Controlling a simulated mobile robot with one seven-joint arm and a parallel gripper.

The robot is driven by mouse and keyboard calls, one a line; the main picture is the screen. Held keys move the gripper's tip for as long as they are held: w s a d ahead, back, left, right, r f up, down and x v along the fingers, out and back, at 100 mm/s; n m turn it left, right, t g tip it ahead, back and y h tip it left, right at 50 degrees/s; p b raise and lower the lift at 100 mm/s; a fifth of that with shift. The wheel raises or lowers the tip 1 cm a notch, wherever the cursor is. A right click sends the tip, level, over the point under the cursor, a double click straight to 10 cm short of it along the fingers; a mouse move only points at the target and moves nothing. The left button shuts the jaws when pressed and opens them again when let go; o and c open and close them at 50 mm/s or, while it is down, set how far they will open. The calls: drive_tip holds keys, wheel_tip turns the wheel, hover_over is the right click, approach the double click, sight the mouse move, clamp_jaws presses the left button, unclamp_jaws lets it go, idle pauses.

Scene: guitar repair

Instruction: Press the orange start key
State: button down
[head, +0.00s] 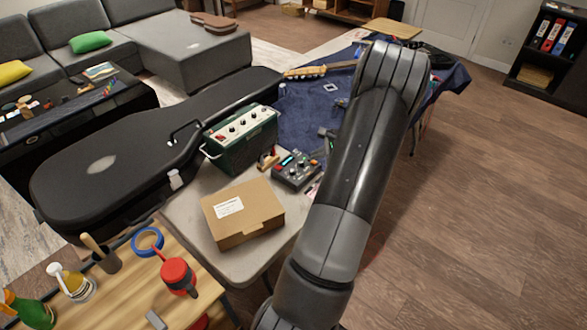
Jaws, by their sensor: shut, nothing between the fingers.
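A small dark control box (297,171) with a lit teal display, knobs and small coloured keys lies on the grey table, right of the green amplifier. Its keys are too small for me to single out the orange start key with certainty. My arm rises from the bottom and bends at the top of the view. It hides most of my gripper (323,148), of which a dark part shows just beyond the box's upper right side. The gripper looks shut and empty. I cannot tell whether it touches the box.
A green amplifier (241,139) and a cardboard box (242,212) stand close by on the grey table (184,215). A large black guitar case (105,165) lies to the left. A wooden bench (128,292) with bottles and blue tape is at the lower left. The right floor is clear.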

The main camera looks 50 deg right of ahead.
sight(317, 165)
drive_tip(key=shift+f, duration=0.15)
drive_tip(key=shift+f, duration=0.25)
drive_tip(key=shift+f, duration=0.25)
idle(0.7)
drive_tip(key=shift+r, duration=0.1)
drive_tip(key=shift+r, duration=0.6)
drive_tip(key=shift+r, duration=3)
